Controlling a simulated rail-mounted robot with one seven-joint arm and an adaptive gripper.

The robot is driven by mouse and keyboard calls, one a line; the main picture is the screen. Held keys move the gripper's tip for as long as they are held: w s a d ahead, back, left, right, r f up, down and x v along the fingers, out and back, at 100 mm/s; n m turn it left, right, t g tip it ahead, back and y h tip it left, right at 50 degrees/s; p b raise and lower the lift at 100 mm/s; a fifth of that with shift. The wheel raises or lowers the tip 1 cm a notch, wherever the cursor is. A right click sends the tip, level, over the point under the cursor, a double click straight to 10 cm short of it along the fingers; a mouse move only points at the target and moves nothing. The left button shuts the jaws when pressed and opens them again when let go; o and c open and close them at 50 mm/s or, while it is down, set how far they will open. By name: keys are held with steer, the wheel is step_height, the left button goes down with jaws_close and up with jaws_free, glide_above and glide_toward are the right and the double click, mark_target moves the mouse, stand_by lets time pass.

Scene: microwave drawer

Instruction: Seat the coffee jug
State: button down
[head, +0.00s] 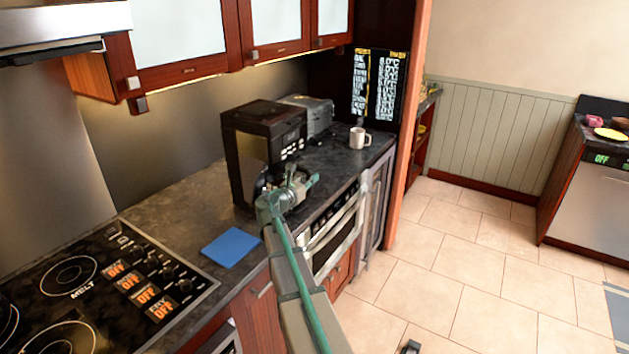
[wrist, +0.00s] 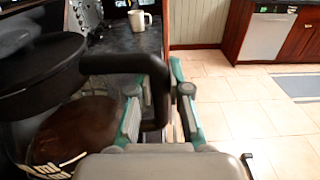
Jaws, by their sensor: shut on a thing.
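The coffee jug's black handle (wrist: 152,75) stands between the two fingers of my gripper (wrist: 160,92) in the wrist view, and the gripper is shut on it. The jug's round body (wrist: 75,132), dark brown with pale lettering low down, shows left of the handle. The black coffee maker (head: 258,135) stands on the counter in the head view. My gripper (head: 288,190) is at its front right. The jug is mostly hidden there by the machine and my gripper, so I cannot tell whether it rests on the machine's base.
A white mug (head: 358,137) stands on the counter right of the machine; a grey toaster-like appliance (head: 312,113) is behind. A blue mat (head: 231,247) lies in front, beside the black stove (head: 105,285). The counter's front edge runs below my gripper. The tiled floor is open.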

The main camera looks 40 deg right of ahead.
steer(key=shift+w+a, duration=0.3)
steer(key=shift+w, duration=0.55)
steer(key=shift+w+a, duration=0.3)
steer(key=shift+w, duration=0.55)
steer(key=shift+r, duration=0.1)
steer(key=shift+f, duration=0.7)
stand_by(1.4)
steer(key=c, duration=1)
jaws_free()
steer(key=shift+c, duration=0.2)
steer(key=shift+f, duration=0.1)
steer(key=shift+a, duration=0.1)
